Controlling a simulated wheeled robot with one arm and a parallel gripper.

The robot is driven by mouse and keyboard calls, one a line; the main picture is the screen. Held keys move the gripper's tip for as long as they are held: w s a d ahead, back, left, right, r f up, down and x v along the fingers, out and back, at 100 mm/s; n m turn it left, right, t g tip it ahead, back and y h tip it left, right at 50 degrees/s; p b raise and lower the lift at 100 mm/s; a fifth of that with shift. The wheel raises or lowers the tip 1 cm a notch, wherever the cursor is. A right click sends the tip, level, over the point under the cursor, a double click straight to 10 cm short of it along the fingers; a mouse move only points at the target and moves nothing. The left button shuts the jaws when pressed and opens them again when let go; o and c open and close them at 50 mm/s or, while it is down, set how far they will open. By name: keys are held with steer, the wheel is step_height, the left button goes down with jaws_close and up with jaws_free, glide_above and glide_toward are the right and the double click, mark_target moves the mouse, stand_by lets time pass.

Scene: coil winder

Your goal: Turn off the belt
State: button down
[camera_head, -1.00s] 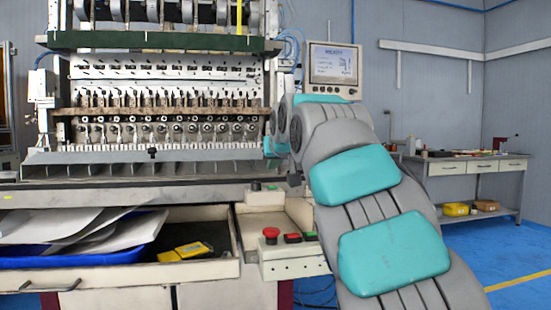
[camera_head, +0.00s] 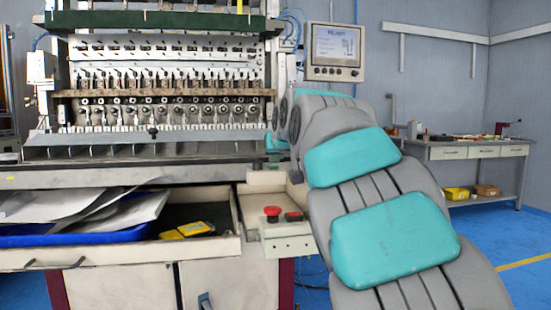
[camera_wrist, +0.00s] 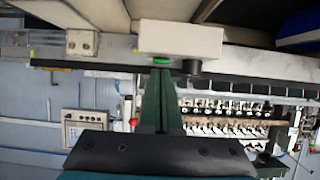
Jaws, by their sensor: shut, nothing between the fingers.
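A pale control box (camera_head: 285,243) sticks out at the front right of the coil winder. On its top are a red mushroom button (camera_head: 272,213) and a flat red button (camera_head: 293,216), right beside my arm. The space to their right is hidden by my arm. The wrist view is upside down. My gripper (camera_wrist: 161,72) is shut and empty there, its dark green fingertips overlapping the edge of a pale box (camera_wrist: 180,38). A green button (camera_wrist: 147,62) and a dark round knob (camera_wrist: 191,67) show beside the tips. I cannot tell whether they touch anything.
The coil winder (camera_head: 165,105) fills the left, with a monitor (camera_head: 337,52) at its right. An open drawer (camera_head: 130,252) holds a blue tray with sheets and a yellow item (camera_head: 187,230). A workbench (camera_head: 470,150) stands far right; blue floor is clear before it.

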steer(key=shift+s+f+t+b, duration=0.25)
steer(key=shift+f+t+b, duration=0.7)
steer(key=shift+b, duration=1.75)
steer(key=shift+r+g+p, duration=0.25)
steer(key=shift+r+p, duration=0.05)
steer(key=shift+p, duration=0.2)
steer(key=shift+r+p, duration=0.6)
steer(key=shift+r, duration=0.25)
